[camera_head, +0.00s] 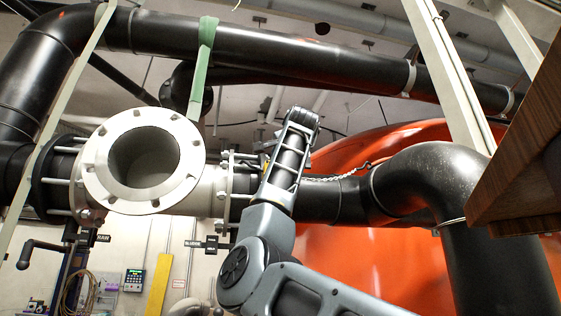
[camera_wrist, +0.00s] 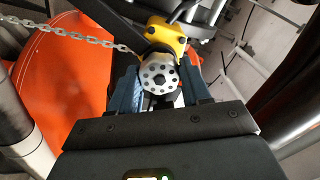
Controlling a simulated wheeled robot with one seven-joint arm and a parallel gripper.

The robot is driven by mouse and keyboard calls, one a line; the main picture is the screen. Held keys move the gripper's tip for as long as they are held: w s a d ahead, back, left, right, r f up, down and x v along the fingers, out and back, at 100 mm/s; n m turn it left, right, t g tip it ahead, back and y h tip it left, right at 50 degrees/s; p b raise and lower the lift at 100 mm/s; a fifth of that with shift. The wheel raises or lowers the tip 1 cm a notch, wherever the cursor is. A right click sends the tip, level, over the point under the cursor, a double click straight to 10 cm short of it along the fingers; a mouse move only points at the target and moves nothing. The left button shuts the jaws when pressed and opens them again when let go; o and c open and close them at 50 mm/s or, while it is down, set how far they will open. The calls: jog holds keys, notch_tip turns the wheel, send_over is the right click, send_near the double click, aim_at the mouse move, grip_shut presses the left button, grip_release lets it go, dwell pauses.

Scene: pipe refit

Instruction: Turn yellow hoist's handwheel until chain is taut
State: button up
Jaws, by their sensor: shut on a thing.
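The yellow hoist (camera_wrist: 166,36) is at the top middle of the wrist view. Its handwheel, a pale grey disc with a ring of holes (camera_wrist: 160,77), faces the camera. My gripper (camera_wrist: 160,88) is shut on the handwheel, with one finger on each side of it. A metal chain (camera_wrist: 85,38) runs from near the hoist to the upper left, nearly straight in this view. In the head view the chain (camera_head: 335,178) runs right of my arm with a slight sag. There my arm hides most of the hoist and the gripper's fingers are not visible.
A grey flanged pipe fitting (camera_head: 205,190) stands left of my arm. A black pipe elbow (camera_head: 440,175) is at right, before a large orange tank (camera_head: 370,260). A green strap (camera_head: 201,70) hangs from the upper black pipe. A brown wooden surface (camera_head: 520,150) juts in at right.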

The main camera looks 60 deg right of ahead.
jog(key=shift+m, duration=1.1)
jog(key=o, duration=1.1)
jog(key=shift+c, duration=0.2)
jog(key=shift+s, duration=0.1)
jog(key=b+v, duration=0.2)
jog(key=v, duration=0.5)
jog(key=shift+s+a+b, duration=0.2)
jog(key=shift+a+b, duration=0.1)
jog(key=shift+b, duration=0.1)
